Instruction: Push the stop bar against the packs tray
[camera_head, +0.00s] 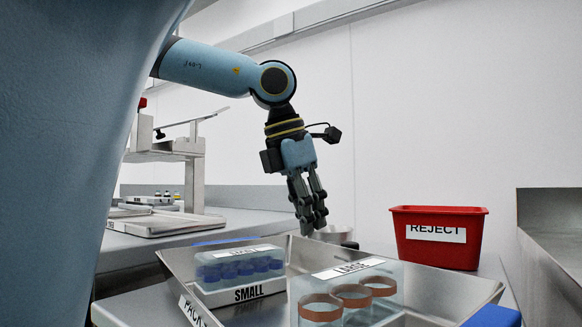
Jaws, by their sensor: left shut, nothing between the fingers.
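The metal packs tray (178,262), with a label starting "PACK" on its near left side, sits on the bench at the bottom centre. It holds a clear pack labelled SMALL (240,270) with blue caps and a clear pack labelled LARGE (348,278) with brown-rimmed openings. My left gripper (308,228) is shut and empty, pointing down above the tray's far side, apart from the packs as far as I can tell. I cannot make out the stop bar for certain. My right gripper is not in view.
A red REJECT bin (438,238) stands behind the tray on the right. A metal stand (192,165) is on the left. A metal trough (550,240) is at the far right. Blue pieces (494,316) show beside the tray.

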